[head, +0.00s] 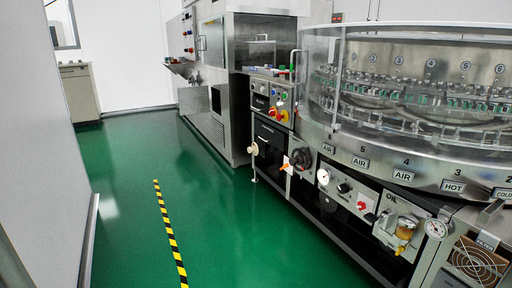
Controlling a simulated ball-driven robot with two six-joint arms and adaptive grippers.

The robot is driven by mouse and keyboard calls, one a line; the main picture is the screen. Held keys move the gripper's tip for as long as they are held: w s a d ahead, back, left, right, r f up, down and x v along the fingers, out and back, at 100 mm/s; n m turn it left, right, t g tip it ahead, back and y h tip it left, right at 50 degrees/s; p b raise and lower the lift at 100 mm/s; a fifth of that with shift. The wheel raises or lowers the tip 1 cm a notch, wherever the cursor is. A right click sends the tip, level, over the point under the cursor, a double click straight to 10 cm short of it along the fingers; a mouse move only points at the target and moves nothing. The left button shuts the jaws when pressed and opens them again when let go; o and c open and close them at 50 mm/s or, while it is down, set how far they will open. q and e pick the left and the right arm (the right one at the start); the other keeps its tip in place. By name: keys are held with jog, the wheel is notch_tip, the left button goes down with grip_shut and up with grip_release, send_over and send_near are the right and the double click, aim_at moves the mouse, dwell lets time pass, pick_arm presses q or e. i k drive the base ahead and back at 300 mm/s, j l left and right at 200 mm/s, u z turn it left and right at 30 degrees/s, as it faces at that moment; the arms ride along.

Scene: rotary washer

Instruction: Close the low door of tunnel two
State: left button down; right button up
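A long stainless steel machine (244,45) stands in the middle background, along the far end of the rotary washer. A large upper panel (212,43) with a handle shows on its front. Lower down there is a small dark rectangular panel or opening (216,100), and a plain steel panel (217,132) sits below it. No label for tunnel two is readable, so I cannot tell which part is its low door or whether it is open. Neither of my grippers is in view.
The rotary washer (425,165) with its clear cover fills the right side, with knobs, gauges and a pipe (253,165) sticking out. Green floor (130,200) with a yellow-black stripe (168,230) is clear. A pale wall (40,150) bounds the left; a cabinet (79,90) stands behind.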

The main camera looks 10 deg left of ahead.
aim_at(194, 100)
jog(key=i+j+u, duration=0.25)
jog(key=i+u, duration=0.15)
jog(key=i, duration=0.45)
jog(key=i+u, duration=0.35)
jog(key=i, duration=0.45)
jog(key=i+l+u, duration=0.2)
jog(key=i+u, duration=0.2)
jog(key=i, duration=3.65)
jog(key=i+u, duration=0.15)
jog(key=i, duration=0.45)
jog(key=i+l, duration=0.15)
jog(key=i, duration=0.5)
jog(key=i+l+u, duration=0.1)
jog(key=i, duration=0.55)
jog(key=i+j+z, duration=0.15)
jog(key=i, duration=0.3)
jog(key=i+j+z, duration=0.2)
jog(key=i, duration=0.25)
jog(key=i+j+z, duration=0.15)
jog(key=i+j, duration=0.2)
jog(key=z, duration=3.25)
jog(key=j, duration=0.1)
